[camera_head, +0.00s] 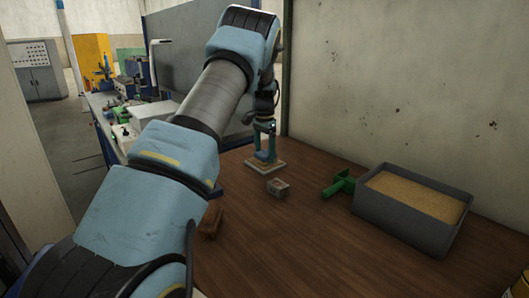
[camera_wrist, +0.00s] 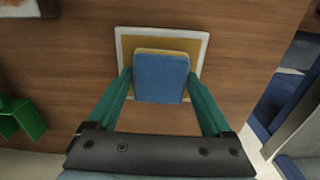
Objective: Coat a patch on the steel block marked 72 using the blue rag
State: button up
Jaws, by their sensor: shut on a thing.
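My gripper (camera_head: 265,152) is shut on the blue rag (camera_wrist: 161,79), a folded blue pad with a yellowish edge along its far side. The fingers hold the pad from both sides in the wrist view. The rag is over a shallow tray (camera_wrist: 120,44) with a pale rim and yellow inside; I cannot tell whether it touches the yellow surface. The tray also shows in the head view (camera_head: 279,167). A small grey block (camera_head: 278,187) sits on the table just in front of the tray. No mark 72 is legible on it.
A grey bin (camera_head: 400,225) filled with tan grains stands at the right. A green object (camera_head: 338,186) lies left of it. A brown block (camera_head: 211,219) sits beside my arm. A wall (camera_head: 400,80) rises behind the table. Bare wood (camera_head: 300,245) lies in the front middle.

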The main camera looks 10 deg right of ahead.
aim_at(264, 153)
dwell(0.4)
jog(key=shift+r+p, duration=2.45)
jog(key=shift+r, duration=1.05)
